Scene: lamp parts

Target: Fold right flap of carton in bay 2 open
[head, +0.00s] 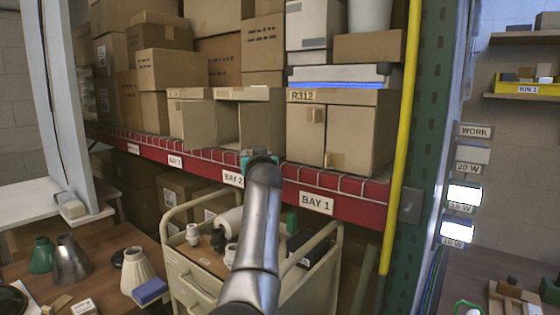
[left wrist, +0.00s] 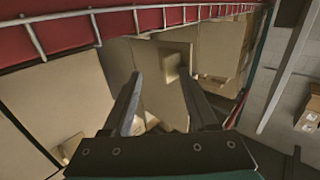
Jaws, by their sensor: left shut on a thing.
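The bay 2 carton (head: 228,124) stands on the red-edged shelf above the BAY 2 label, its front partly open with a dark inside showing. A tan panel, which looks like its right flap (head: 262,120), stands at the right of the opening. My left gripper (head: 260,157) is at the lower edge of this flap, with its fingers hidden in the head view. In the left wrist view, the two fingers (left wrist: 164,78) reach to a small block-like tab (left wrist: 174,62) on a tan panel and hold the flap there. My right gripper is not in view.
The R312 carton (head: 340,130) stands close on the right in bay 1, its front flaps shut. A tan panel (head: 197,124) stands on the left. The red shelf edge (head: 345,203) runs just below. A cream cart (head: 185,275) with parts stands under the shelf.

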